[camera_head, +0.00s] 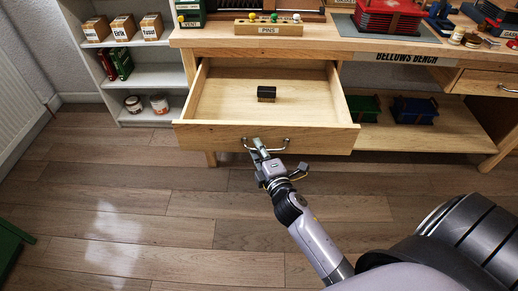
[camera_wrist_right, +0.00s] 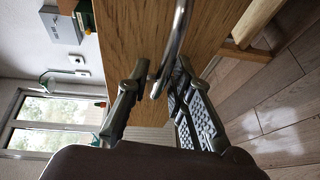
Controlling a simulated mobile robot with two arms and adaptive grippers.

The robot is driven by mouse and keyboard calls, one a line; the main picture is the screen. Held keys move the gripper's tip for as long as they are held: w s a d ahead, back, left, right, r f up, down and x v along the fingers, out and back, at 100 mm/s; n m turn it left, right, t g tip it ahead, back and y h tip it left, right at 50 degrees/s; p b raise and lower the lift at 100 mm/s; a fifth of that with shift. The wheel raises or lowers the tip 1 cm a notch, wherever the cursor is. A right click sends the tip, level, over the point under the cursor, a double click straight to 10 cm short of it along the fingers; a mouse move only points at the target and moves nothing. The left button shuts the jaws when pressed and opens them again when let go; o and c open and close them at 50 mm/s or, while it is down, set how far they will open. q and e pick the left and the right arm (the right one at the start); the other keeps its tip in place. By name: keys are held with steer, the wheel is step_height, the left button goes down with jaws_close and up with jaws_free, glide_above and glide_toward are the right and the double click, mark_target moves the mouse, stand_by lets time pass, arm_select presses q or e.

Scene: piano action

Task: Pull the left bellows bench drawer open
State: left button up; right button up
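The left bellows bench drawer (camera_head: 225,137) is pulled well out from under the bench top, with its wooden interior visible. A small dark block (camera_head: 266,93) lies inside it. A curved metal handle (camera_head: 284,147) is on its front; the handle (camera_wrist_right: 181,32) also shows in the right wrist view. My right gripper (camera_head: 257,146) is at the handle, left of its middle. In the wrist view its fingers (camera_wrist_right: 160,75) stand apart, with the handle's bar running between them; firm contact on both sides cannot be told. My left gripper is out of view.
The bellows bench (camera_head: 345,43) carries a pins box (camera_head: 268,27) and a red crate (camera_head: 388,18). Green and blue bins (camera_head: 414,110) sit on its lower shelf. A white shelf (camera_head: 150,77) stands at left. The wooden floor (camera_head: 140,210) before the drawer is clear.

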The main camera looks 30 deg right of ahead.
steer(key=shift+o, duration=0.6)
steer(key=shift+s, duration=0.15)
steer(key=s+a+r, duration=0.1)
steer(key=s, duration=1)
steer(key=shift+s+a, duration=0.25)
steer(key=shift+a, duration=0.15)
